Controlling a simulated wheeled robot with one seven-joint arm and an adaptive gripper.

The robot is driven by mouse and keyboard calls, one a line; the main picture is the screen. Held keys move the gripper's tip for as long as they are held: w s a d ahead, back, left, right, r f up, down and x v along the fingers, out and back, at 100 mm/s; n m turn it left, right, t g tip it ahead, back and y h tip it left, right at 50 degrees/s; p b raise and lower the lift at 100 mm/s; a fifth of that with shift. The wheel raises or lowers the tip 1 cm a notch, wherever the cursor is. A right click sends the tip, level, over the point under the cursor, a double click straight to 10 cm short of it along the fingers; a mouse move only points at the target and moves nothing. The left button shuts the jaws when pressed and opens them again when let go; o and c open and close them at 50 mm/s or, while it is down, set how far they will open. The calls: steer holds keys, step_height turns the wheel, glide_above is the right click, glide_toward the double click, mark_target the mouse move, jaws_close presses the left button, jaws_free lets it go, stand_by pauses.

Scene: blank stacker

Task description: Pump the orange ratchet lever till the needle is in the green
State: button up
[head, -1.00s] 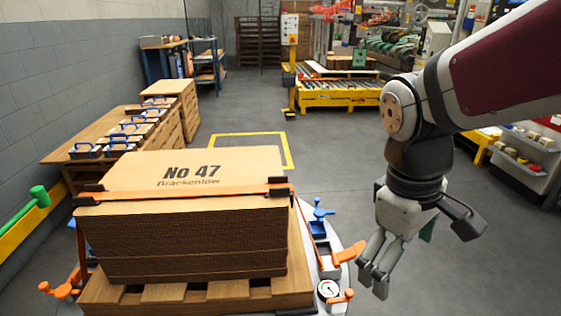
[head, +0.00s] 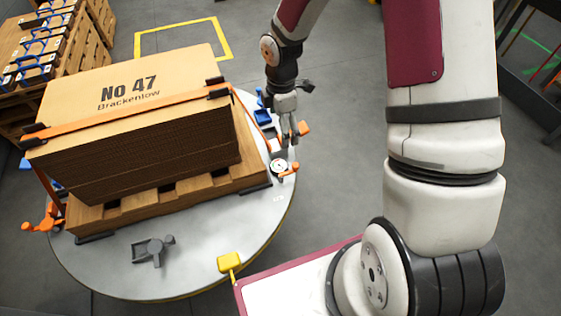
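An orange lever (head: 304,129) shows at the right edge of the round grey turntable (head: 185,262), partly behind my gripper. My gripper (head: 290,140) points down with its fingers at this lever. The fingers are small in the view, and I cannot tell whether they touch it or are closed on it. A round white dial (head: 279,166) sits just below my fingers. Its needle and any green band are too small to read. A second, smaller orange handle (head: 290,170) is beside the dial.
An orange strap (head: 150,110) crosses the cardboard stack (head: 130,150) on a wooden pallet (head: 165,200). A blue fitting (head: 262,116) is left of my gripper. A grey fitting (head: 153,249) and a yellow block (head: 230,263) are at the turntable's front.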

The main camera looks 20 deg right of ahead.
steer(key=shift+f+b, duration=4.65)
steer(key=shift+f, duration=0.4)
steer(key=shift+r, duration=0.2)
step_height(320, 180, up, 10)
steer(key=p, duration=0.9)
steer(key=shift+f, duration=0.15)
